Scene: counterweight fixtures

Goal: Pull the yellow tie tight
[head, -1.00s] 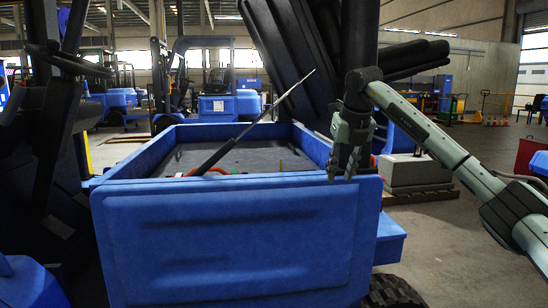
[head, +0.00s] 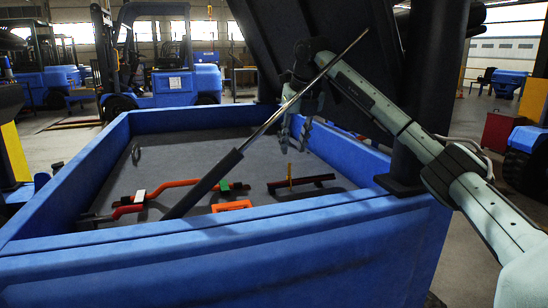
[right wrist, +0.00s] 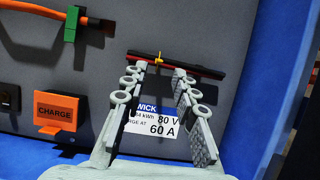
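The yellow tie (head: 290,176) stands up as a small thin strip on a dark bar (head: 312,183) inside the blue compartment. In the right wrist view the tie (right wrist: 160,58) shows just beyond the fingertips, on the dark red and black bar (right wrist: 190,69). My right gripper (head: 294,142) hangs above the compartment floor, above the tie in the head view. In the right wrist view its two fingers (right wrist: 159,72) are apart with nothing between them, not touching the tie. My left gripper is not in view.
The blue compartment wall (head: 230,250) surrounds the floor. An orange cable (head: 165,187) with a green clip and an orange CHARGE flap (head: 232,205) lie left of the tie. A slanted rod (head: 275,120) crosses before my right gripper. A label (right wrist: 150,120) lies beneath the fingers.

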